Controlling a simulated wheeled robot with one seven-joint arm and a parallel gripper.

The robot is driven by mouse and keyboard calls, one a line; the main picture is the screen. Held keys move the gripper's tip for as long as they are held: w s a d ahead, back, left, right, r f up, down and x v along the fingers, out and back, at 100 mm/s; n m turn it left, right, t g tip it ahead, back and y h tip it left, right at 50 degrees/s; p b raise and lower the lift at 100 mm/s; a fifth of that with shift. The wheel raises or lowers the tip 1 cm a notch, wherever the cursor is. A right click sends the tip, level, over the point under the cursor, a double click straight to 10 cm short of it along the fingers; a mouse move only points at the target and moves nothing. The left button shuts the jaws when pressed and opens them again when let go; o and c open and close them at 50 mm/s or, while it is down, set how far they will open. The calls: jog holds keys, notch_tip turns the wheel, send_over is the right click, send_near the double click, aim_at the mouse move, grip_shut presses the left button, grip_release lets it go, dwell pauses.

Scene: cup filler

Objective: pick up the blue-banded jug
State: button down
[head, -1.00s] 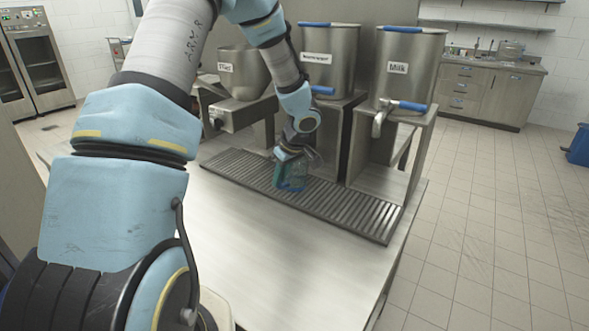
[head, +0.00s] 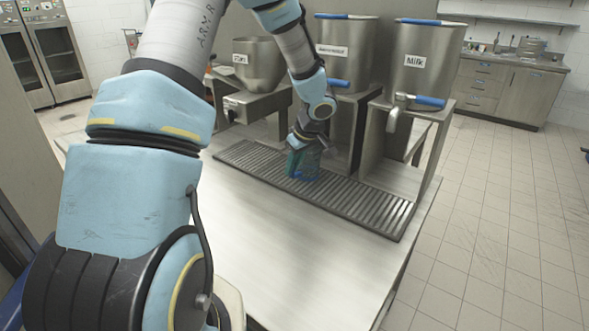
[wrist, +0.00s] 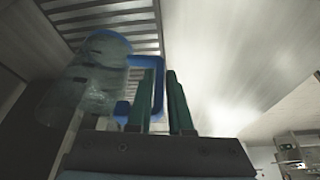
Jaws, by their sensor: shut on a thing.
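The clear jug with blue trim (head: 303,166) is at the slatted drip tray (head: 350,200), in front of the middle dispenser. In the wrist view the see-through jug body (wrist: 88,78) is left of the fingers, with its blue handle (wrist: 158,88) towards them. My gripper (head: 300,150) comes down to the jug from above. In the wrist view my gripper's green fingers (wrist: 164,100) are shut on the handle. I cannot tell whether the jug touches the tray or hangs just above it.
Three steel dispensers stand behind the tray: a left one (head: 262,65), a middle one (head: 345,55) and one labelled Milk (head: 425,62). Blue tap levers stick out low in front. The steel counter (head: 270,230) before the tray is clear.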

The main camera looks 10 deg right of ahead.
notch_tip(320, 180, up, 2)
jog(key=shift+r, duration=0.2)
jog(key=s+d+b, duration=0.2)
jog(key=s+d, duration=0.2)
jog(key=s, duration=0.3)
jog(key=s+d+b, duration=0.2)
jog(key=s+d, duration=0.3)
jog(key=s, duration=0.3)
jog(key=shift+d+b, duration=0.3)
jog(key=shift+s, duration=0.1)
